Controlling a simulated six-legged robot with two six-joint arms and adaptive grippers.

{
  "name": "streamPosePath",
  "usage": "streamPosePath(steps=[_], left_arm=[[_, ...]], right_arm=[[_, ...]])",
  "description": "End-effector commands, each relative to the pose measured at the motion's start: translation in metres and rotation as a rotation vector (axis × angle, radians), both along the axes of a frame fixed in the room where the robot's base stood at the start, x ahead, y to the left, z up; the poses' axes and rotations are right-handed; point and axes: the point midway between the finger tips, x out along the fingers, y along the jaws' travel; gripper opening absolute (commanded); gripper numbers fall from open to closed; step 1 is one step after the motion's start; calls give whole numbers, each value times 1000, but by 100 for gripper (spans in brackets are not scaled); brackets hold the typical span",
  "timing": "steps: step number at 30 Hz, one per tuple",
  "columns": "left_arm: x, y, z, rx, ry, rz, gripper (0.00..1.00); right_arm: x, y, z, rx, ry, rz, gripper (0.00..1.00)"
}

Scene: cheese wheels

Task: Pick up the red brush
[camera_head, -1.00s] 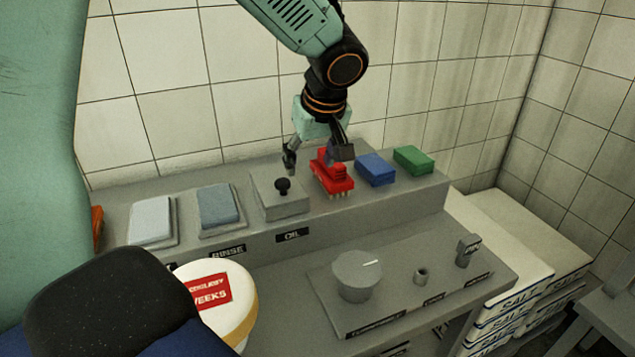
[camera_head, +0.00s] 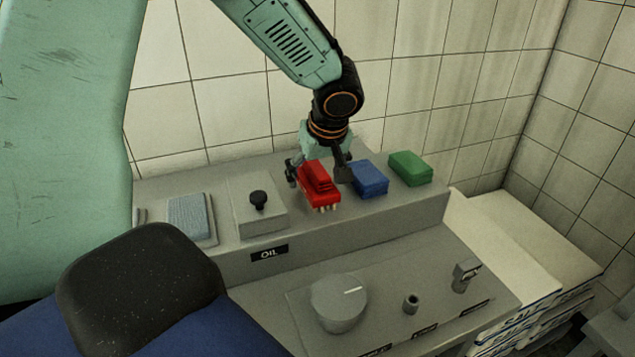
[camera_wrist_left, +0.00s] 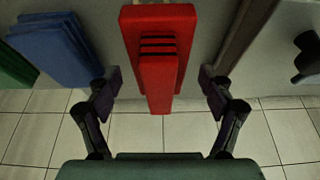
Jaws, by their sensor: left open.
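The red brush (camera_head: 318,186) lies on the raised grey shelf (camera_head: 345,215), its pale bristles showing at the front lower edge. My left gripper (camera_head: 318,172) is at the brush from behind, with one finger on each side of it. In the left wrist view the red brush (camera_wrist_left: 160,60) lies between the two spread fingers of my left gripper (camera_wrist_left: 160,92), with a gap on each side. The gripper is open and holds nothing. My right gripper does not show.
A blue brush (camera_head: 369,179) stands close to the right of the red one, with a green brush (camera_head: 410,168) beyond. A grey box with a black knob (camera_head: 258,201) is on the left. A lower panel with a dial (camera_head: 338,302) lies in front.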

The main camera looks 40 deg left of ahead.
Motion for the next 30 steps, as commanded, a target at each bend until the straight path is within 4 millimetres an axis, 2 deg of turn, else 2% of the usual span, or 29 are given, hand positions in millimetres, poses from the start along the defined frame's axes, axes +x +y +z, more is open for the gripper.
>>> streamPosePath(steps=[8,30], left_arm=[[2,1,-3,-1,-2,-1,81],[6,2,-3,0,0,-1,18]], right_arm=[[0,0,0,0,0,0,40],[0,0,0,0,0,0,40]])
